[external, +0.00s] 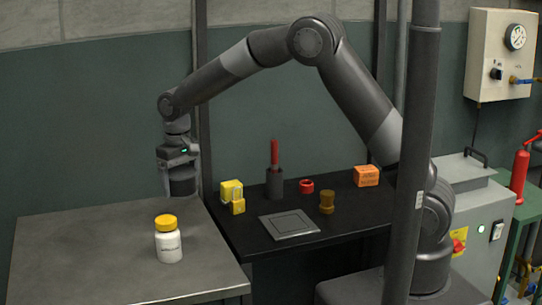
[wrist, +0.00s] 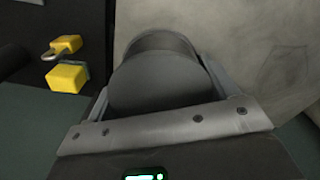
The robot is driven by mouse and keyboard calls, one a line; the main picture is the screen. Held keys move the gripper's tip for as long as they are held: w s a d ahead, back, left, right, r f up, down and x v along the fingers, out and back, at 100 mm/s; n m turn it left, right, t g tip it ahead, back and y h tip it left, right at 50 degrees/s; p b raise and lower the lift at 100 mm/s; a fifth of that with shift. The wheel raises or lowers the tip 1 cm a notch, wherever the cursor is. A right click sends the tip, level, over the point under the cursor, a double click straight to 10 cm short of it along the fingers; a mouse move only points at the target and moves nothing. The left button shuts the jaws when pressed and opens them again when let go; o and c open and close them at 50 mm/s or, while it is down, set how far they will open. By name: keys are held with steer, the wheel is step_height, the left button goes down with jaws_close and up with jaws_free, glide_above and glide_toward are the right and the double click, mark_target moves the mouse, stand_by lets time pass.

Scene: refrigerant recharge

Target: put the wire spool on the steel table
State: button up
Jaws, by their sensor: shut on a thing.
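My gripper (external: 180,190) points down at the far right corner of the steel table (external: 90,250). It is shut on a dark grey round thing, the wire spool by its shape (external: 183,181). In the wrist view the wire spool (wrist: 165,80) sits between the two fingers, its flat round face towards the camera. The spool appears to be above the tabletop; the exact gap is hard to tell. The steel table also shows in the wrist view (wrist: 260,45), beyond the spool and to its right.
A white bottle with a yellow cap (external: 168,240) stands on the steel table, nearer the front. The table's left part is clear. The black table beside it holds a yellow padlock (external: 232,195), a dark cup with a red tool (external: 274,180), and several small parts.

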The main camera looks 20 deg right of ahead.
steer(key=a+f, duration=0.1)
steer(key=a, duration=0.1)
steer(key=s+a+f, duration=0.1)
steer(key=a+f, duration=0.1)
steer(key=a, duration=0.1)
steer(key=s+a+f, duration=0.1)
steer(key=a+f, duration=0.1)
steer(key=a, duration=0.1)
steer(key=shift+s, duration=0.15)
steer(key=shift+f, duration=1.95)
steer(key=shift+f, duration=0.2)
steer(key=o, duration=1.3)
step_height(320, 180, up, 12)
steer(key=shift+r, duration=0.15)
